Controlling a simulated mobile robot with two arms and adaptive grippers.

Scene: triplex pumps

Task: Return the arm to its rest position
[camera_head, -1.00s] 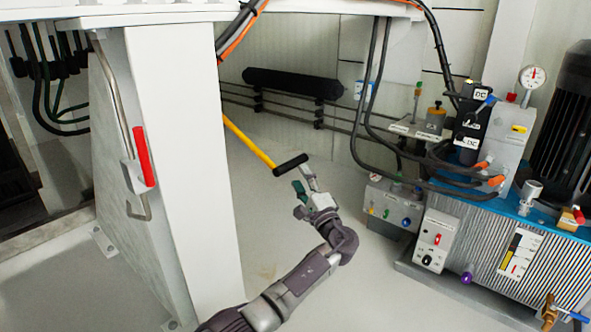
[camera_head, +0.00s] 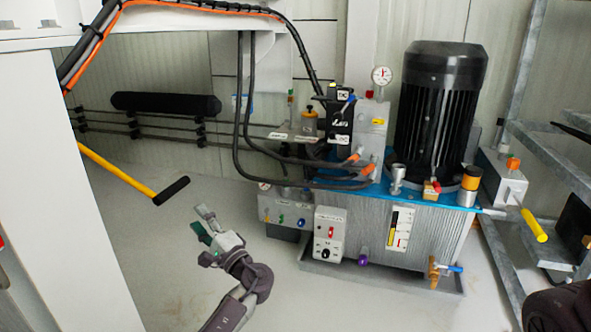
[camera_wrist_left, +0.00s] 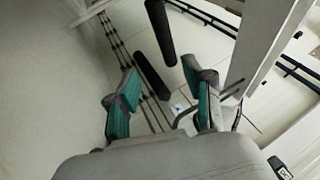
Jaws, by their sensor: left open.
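My left gripper (camera_head: 203,227) is in the lower middle of the head view, with its arm coming up from the bottom edge. It is open and holds nothing. Its two green-padded fingers stand well apart in the left wrist view (camera_wrist_left: 160,98), with empty space between them. In the head view it appears below and right of a yellow bar with a black grip (camera_head: 171,190), and apart from it. My right gripper is not seen; a dark rounded part shows at the lower right corner of the head view.
A hydraulic unit with a black motor (camera_head: 440,105) and ribbed tank (camera_head: 375,230) stands right of the gripper. A small control box (camera_head: 330,235) is at its front. A white column (camera_head: 60,200) stands on the left. Pale floor (camera_head: 170,260) lies clear between them.

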